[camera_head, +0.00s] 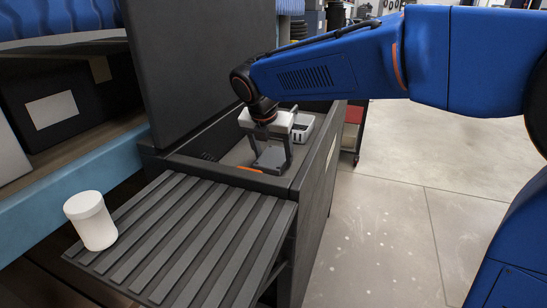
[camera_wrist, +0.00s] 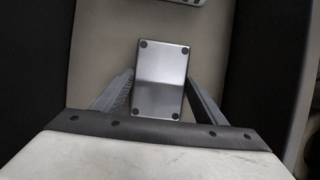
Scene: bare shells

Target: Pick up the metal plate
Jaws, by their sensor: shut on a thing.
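The metal plate (camera_wrist: 162,82) is a small grey rectangle with dark dots at its corners, in the middle of the wrist view. My gripper (camera_wrist: 160,90) has one finger along each long side of the plate and is shut on it. In the head view my gripper (camera_head: 271,160) points down inside the dark open bin, and the plate (camera_head: 270,157) shows between its fingers. I cannot tell whether the plate touches the bin floor.
The dark bin (camera_head: 296,178) has raised walls around my gripper. A white and grey device (camera_head: 302,127) lies in it behind my gripper, and an orange item (camera_head: 249,169) lies near the front wall. A white jar (camera_head: 91,221) stands on the slatted shelf (camera_head: 190,235) in front.

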